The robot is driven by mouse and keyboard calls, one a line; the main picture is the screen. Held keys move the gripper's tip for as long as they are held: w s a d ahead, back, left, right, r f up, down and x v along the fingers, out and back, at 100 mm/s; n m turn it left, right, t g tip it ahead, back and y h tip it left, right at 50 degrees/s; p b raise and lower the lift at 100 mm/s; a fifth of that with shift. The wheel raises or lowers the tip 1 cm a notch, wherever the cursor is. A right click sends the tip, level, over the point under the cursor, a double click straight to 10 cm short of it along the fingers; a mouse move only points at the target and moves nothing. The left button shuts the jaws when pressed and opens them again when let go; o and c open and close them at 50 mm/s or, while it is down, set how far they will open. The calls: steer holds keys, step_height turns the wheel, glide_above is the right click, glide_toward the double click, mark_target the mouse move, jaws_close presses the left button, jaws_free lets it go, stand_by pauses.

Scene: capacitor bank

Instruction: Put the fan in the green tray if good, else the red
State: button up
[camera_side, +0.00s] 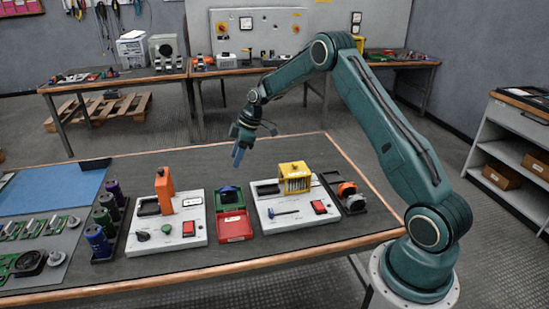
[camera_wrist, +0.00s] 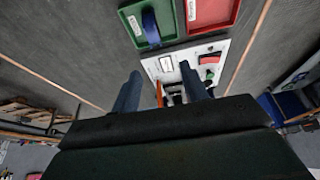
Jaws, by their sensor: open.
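The green tray (camera_side: 232,208) lies between two light test stations, with the red tray (camera_side: 236,228) in front of it. In the wrist view the green tray (camera_wrist: 129,15) and red tray (camera_wrist: 225,22) are at the top. A dark blue-black object (camera_side: 229,195) is in the green tray; its arched blue part (camera_wrist: 151,27) shows in the wrist view. I cannot tell what it is. A black round part (camera_side: 29,262), possibly the fan, lies at the far left. My gripper (camera_side: 238,157) is open and empty, above and behind the trays. Its fingers (camera_wrist: 161,88) are apart. The red tray looks empty.
The left station (camera_side: 190,232) carries an orange upright device (camera_side: 165,190). The right station (camera_side: 285,215) carries a yellow box (camera_side: 295,178). Purple and blue cylinders (camera_side: 98,240) stand at left, near green boards (camera_side: 35,228). A dark holder (camera_side: 347,196) stands at right. The table's back middle is clear.

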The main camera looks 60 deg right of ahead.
steer(key=s+a+r+m+h, duration=0.1)
steer(key=s+a+r, duration=0.35)
steer(key=r, duration=0.25)
steer(key=s+a+r+m, duration=0.2)
steer(key=s+a+r, duration=0.1)
steer(key=s+r, duration=0.3)
steer(key=s+a+r+m+h, duration=0.1)
steer(key=s+a+r, duration=0.3)
steer(key=r, duration=0.4)
steer(key=s+a+m+t, duration=0.1)
steer(key=s+a+m, duration=0.1)
steer(key=s, duration=1)
steer(key=s+a+m+t+h, duration=0.1)
steer(key=s+a+m, duration=0.1)
steer(key=s, duration=1)
steer(key=shift+a+r+m, duration=0.3)
steer(key=shift+a+r, duration=0.15)
steer(key=shift+a, duration=0.2)
